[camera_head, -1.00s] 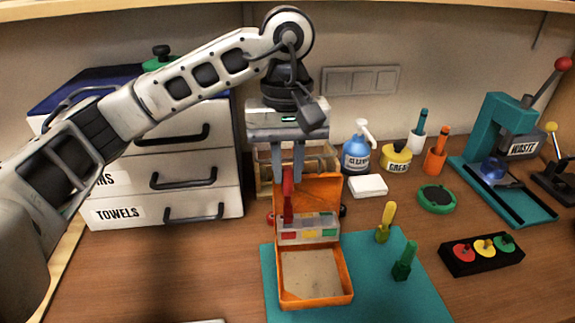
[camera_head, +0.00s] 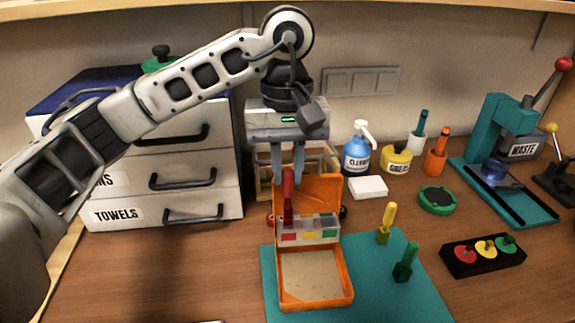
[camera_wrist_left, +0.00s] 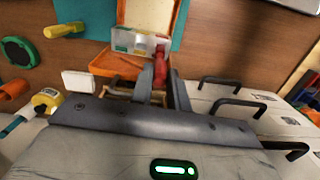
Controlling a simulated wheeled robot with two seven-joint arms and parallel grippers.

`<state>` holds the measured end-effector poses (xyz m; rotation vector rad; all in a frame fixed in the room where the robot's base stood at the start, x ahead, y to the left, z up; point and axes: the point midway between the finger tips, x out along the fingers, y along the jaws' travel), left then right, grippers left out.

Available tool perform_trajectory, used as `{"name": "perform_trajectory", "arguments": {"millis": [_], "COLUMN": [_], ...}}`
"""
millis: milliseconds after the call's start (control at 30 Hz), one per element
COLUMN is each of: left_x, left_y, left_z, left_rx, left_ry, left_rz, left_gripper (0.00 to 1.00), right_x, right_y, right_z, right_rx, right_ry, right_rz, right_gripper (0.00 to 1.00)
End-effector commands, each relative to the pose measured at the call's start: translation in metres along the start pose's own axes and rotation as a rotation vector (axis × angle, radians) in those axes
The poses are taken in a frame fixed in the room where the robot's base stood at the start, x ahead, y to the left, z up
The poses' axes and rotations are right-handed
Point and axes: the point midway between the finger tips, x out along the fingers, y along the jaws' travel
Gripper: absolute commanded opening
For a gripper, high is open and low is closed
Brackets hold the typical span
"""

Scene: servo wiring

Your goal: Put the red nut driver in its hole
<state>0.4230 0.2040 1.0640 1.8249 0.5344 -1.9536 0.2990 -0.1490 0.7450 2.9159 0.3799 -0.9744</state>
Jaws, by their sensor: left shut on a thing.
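My left gripper (camera_head: 287,166) is shut on the red nut driver (camera_head: 288,198) and holds it upright, handle up. The driver stands over the left part of a clear holder block (camera_head: 309,230), at the red-marked position. Whether its tip is inside the hole cannot be seen. The holder, with red, yellow and green patches, sits in the orange case (camera_head: 349,287) with its lid raised behind. In the left wrist view the red driver (camera_wrist_left: 161,62) shows between the fingers (camera_wrist_left: 160,85). The yellow driver (camera_head: 386,222) and green driver (camera_head: 405,262) stand on the teal mat. My right gripper is out of view.
The teal mat (camera_head: 385,302) lies under the case. A black block with red, yellow and green pieces (camera_head: 482,256) is at right. A white block (camera_head: 368,187), spray bottle (camera_head: 357,150) and drawers (camera_head: 165,165) stand behind.

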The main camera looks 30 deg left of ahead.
Motion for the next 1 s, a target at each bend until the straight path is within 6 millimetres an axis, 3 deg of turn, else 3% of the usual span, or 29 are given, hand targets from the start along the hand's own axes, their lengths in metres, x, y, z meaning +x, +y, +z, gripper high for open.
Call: {"name": "perform_trajectory", "arguments": {"millis": [1000], "left_x": [0.017], "left_y": [0.0], "left_z": [0.0], "left_rx": [0.0], "left_ry": [0.0], "left_rz": [0.0], "left_gripper": [0.0], "right_x": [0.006], "right_y": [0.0], "right_z": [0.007], "right_rx": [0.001], "right_ry": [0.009], "right_rz": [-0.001], "right_gripper": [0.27]}}
